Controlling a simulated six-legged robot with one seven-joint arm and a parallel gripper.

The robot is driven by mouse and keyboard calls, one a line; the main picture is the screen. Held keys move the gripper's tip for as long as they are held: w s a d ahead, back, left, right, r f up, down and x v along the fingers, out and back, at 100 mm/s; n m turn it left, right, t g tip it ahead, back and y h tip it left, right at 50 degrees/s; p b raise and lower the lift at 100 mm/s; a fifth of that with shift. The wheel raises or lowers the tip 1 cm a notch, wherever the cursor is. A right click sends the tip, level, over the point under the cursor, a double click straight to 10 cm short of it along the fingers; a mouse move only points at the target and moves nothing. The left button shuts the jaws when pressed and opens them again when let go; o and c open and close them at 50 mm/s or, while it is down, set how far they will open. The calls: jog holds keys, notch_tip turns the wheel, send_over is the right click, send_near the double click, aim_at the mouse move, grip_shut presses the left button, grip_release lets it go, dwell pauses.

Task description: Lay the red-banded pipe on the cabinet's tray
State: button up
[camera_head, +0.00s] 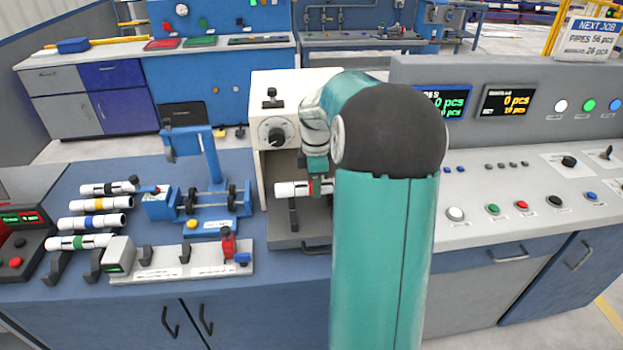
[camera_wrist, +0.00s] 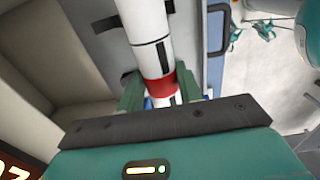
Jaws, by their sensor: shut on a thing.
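The red-banded pipe (camera_head: 292,189) is white and lies level inside the open front of the cabinet (camera_head: 262,110), over its grey tray (camera_head: 290,236). My gripper (camera_head: 318,186) is shut on the pipe at its red band. In the wrist view the pipe (camera_wrist: 150,35) runs up from between my gripper's fingers (camera_wrist: 160,92), and the red band (camera_wrist: 160,87) sits between them. Dark supports show beside and below the pipe. I cannot tell whether the pipe rests on them. My arm hides the pipe's right end in the head view.
Left of the cabinet, several banded pipes (camera_head: 100,204) lie on a rack. A blue fixture (camera_head: 205,195) and a white gauge stand (camera_head: 180,262) are on the blue bench. A control console (camera_head: 520,190) stands right. The cabinet's walls close around my gripper.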

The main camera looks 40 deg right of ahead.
jog(key=shift+d+f, duration=0.1)
jog(key=shift+f, duration=0.15)
jog(key=shift+s+a+r, duration=0.15)
jog(key=shift+s+a, duration=0.2)
jog(key=shift+s, duration=0.4)
jog(key=shift+w+d+f, duration=0.15)
jog(key=shift+w+f, duration=0.1)
jog(key=shift+f, duration=0.35)
jog(key=shift+w+d+f, duration=0.1)
jog(key=shift+w+f, duration=0.15)
jog(key=shift+f, duration=0.35)
jog(key=shift+s+a+f, duration=0.15)
jog(key=shift+f, duration=0.05)
notch_tip(320, 180, down, 2)
jog(key=shift+f, duration=0.15)
jog(key=shift+s+f, duration=0.2)
jog(key=shift+f, duration=0.45)
jog(key=shift+w+f, duration=0.2)
jog(key=shift+f, duration=0.2)
jog(key=shift+s+f, duration=0.2)
jog(key=shift+f, duration=0.1)
jog(key=shift+w+f, duration=0.15)
jog(key=shift+f, duration=0.5)
